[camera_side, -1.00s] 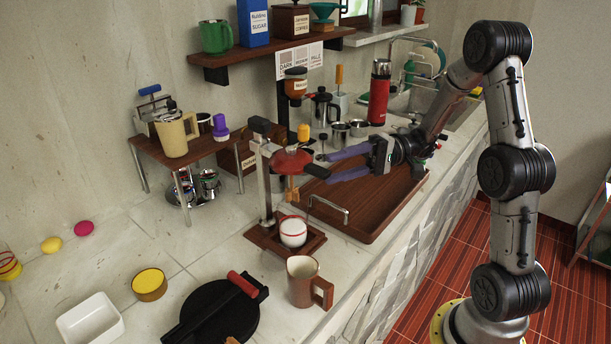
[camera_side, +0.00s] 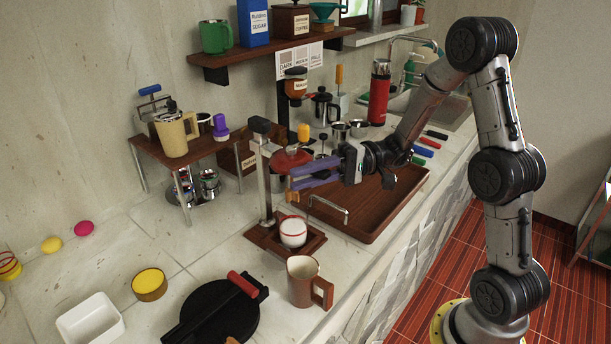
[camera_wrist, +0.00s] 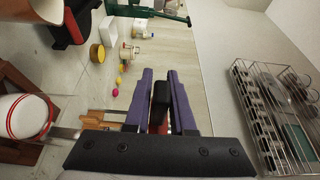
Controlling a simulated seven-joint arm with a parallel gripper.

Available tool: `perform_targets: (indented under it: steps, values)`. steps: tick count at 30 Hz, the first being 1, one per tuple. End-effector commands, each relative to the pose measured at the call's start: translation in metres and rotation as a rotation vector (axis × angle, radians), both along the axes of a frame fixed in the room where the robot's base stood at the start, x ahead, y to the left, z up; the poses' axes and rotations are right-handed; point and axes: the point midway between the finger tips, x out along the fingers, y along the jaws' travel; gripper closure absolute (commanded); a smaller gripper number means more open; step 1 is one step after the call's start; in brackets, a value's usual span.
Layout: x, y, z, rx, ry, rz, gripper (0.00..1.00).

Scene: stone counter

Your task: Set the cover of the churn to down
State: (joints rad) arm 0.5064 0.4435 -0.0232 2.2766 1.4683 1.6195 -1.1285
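No thing is plainly recognisable as a churn, and I cannot tell which part is its cover. The post-mounted device (camera_side: 264,180) carries a red rounded top (camera_side: 290,158) with a dark handle (camera_wrist: 160,103) projecting from it. A white cup with red bands (camera_side: 293,231) stands on its wooden base; the cup shows at left in the wrist view (camera_wrist: 25,116). My gripper (camera_side: 291,177) is beside the red top, its purple fingers spread on either side of the dark handle, with narrow gaps in the wrist view. The fingers partly hide the handle in the side view.
A brown mug (camera_side: 303,282) and a black round hinged iron with a red handle (camera_side: 222,312) stand in front. A wooden tray (camera_side: 375,215) lies under my arm. A small table (camera_side: 205,145) with a beige jug is at left.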

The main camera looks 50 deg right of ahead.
Motion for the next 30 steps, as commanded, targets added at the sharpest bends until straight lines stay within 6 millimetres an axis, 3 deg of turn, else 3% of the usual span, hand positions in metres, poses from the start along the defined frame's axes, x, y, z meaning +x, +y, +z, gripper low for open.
perform_targets:
  steps: [1, 3, 30]
  values:
    - [0.0000, -0.0001, 0.0000, 0.000, 0.000, 0.000, 0.89]
    - [0.0000, -0.0001, 0.0000, 0.000, 0.000, 0.000, 1.00]
    - [0.0000, -0.0003, 0.0000, 0.000, 0.000, 0.000, 1.00]
